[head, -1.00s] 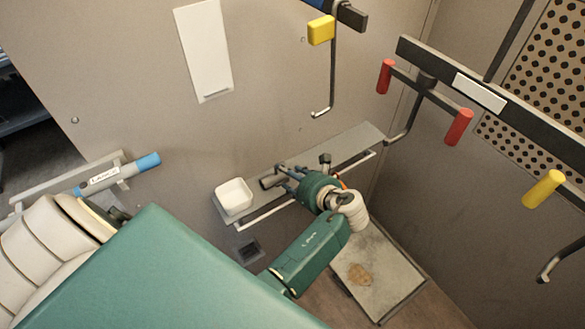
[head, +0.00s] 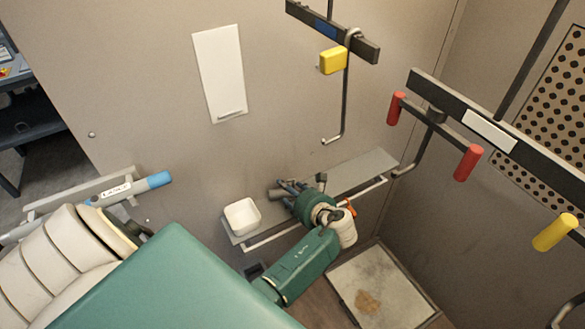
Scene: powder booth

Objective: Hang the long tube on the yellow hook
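A grey tube (head: 115,192) with a blue end and a white label lies at the left beside a grey rail; its lower part is hidden behind my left arm. I take it for the long tube. The yellow hook (head: 333,61) is a yellow block on a dark bar at top centre, with a thin dark rod bent up at its lower end. Nothing hangs on it. My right gripper (head: 288,190) is low over the wall shelf, right of a white bowl; its fingers are small and overlap dark pieces. My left gripper is hidden behind my arm.
The white bowl (head: 242,216) stands on the narrow grey shelf (head: 364,172). A white panel (head: 219,72) is on the wall. A stained tray (head: 385,290) lies on the floor.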

